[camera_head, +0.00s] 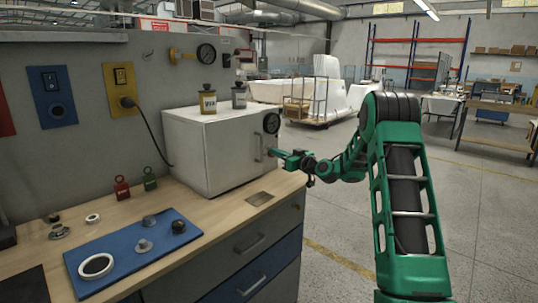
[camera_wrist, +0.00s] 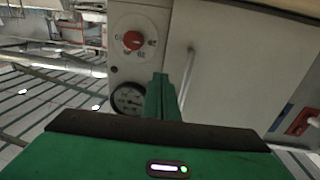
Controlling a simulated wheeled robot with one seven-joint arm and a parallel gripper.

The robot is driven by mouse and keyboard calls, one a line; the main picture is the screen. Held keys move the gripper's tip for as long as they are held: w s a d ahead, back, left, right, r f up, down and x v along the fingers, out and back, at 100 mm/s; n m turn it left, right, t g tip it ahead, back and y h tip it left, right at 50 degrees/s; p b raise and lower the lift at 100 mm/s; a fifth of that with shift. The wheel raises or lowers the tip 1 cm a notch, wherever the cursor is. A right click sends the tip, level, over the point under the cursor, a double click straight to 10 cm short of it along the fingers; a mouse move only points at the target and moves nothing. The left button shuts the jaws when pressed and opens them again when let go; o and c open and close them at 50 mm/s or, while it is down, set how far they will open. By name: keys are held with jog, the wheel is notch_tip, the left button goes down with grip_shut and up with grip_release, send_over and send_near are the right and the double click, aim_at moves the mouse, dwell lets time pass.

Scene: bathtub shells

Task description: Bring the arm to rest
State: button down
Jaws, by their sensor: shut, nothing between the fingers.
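My green arm reaches in from the right in the head view. My gripper (camera_head: 272,152) is at the front of a light grey oven-like box (camera_head: 208,150), close to its vertical door handle (camera_head: 259,148). In the wrist view my gripper (camera_wrist: 160,78) shows as closed green fingers with nothing between them. The door handle (camera_wrist: 187,75) is just to the right of the fingers; whether they touch it I cannot tell. The box door looks shut. A red knob (camera_wrist: 133,40) and a round gauge (camera_wrist: 129,97) are on its control panel.
The box stands on a wooden workbench (camera_head: 225,215). Two small bottles (camera_head: 208,99) stand on top of it. A blue mat (camera_head: 135,250) with several round parts and two padlocks (camera_head: 122,189) lie to the left. The floor right of the bench is open.

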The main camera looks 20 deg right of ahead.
jog(key=d+v, duration=0.1)
jog(key=v, duration=0.8)
jog(key=s+a+f+g+h, duration=0.1)
jog(key=s+a+f+g, duration=0.1)
jog(key=s+a+g, duration=0.3)
jog(key=s+a+f+g+h, duration=0.1)
jog(key=s+a+f+g, duration=0.1)
jog(key=s, duration=0.4)
jog(key=s+f+m+g+h, duration=0.1)
jog(key=s+m+g, duration=0.4)
jog(key=s, duration=1.6)
jog(key=s+a+f+m+g+h, duration=0.1)
jog(key=s+m+g, duration=0.3)
jog(key=s, duration=1.8)
jog(key=shift+a+f+m+g+h, duration=0.2)
jog(key=shift+f+m+g+h, duration=0.15)
jog(key=shift+g+h, duration=0.2)
jog(key=shift+s, duration=0.15)
jog(key=shift+w+f, duration=0.2)
jog(key=shift+w, duration=0.45)
